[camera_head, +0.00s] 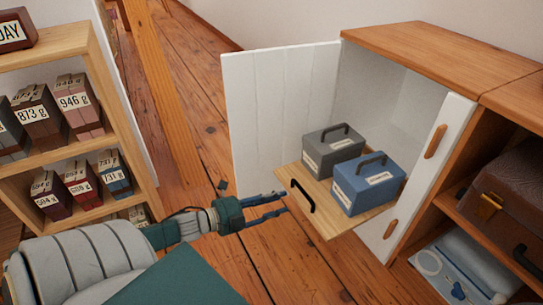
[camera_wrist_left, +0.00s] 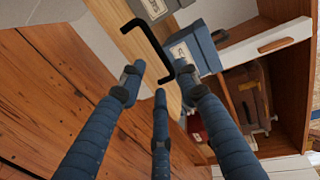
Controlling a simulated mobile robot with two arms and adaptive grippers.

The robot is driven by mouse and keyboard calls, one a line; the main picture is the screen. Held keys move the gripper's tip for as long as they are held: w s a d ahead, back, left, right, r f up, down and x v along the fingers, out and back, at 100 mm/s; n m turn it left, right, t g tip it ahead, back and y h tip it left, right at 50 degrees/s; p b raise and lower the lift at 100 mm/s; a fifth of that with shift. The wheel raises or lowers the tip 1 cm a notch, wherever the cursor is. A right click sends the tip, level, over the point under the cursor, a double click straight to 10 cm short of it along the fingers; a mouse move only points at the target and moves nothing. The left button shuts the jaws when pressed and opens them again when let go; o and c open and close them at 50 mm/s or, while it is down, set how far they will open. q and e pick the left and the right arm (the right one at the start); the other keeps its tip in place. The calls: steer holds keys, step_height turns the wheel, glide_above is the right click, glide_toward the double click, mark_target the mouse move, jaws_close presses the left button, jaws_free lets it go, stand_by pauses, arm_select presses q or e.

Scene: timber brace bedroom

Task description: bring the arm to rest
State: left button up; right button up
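My left gripper (camera_head: 281,204) is in the middle of the head view, just left of a pull-out wooden shelf (camera_head: 330,226) with a black handle (camera_head: 302,196). In the left wrist view my left gripper (camera_wrist_left: 158,80) has its blue fingers spread with nothing between them. The black handle (camera_wrist_left: 148,42) shows just beyond the fingertips; the head view shows a small gap. My right gripper is in neither view.
A grey box (camera_head: 330,152) and a blue box (camera_head: 368,187) stand on the pulled-out shelf. The white cabinet door (camera_head: 270,110) stands open. A shelf unit (camera_head: 50,160) with labelled blocks is at left. A brown case (camera_head: 505,195) sits at right. Bare floor (camera_head: 225,262) lies below the gripper.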

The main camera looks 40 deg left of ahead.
arm_select(q)
steer(key=shift+v, duration=0.75)
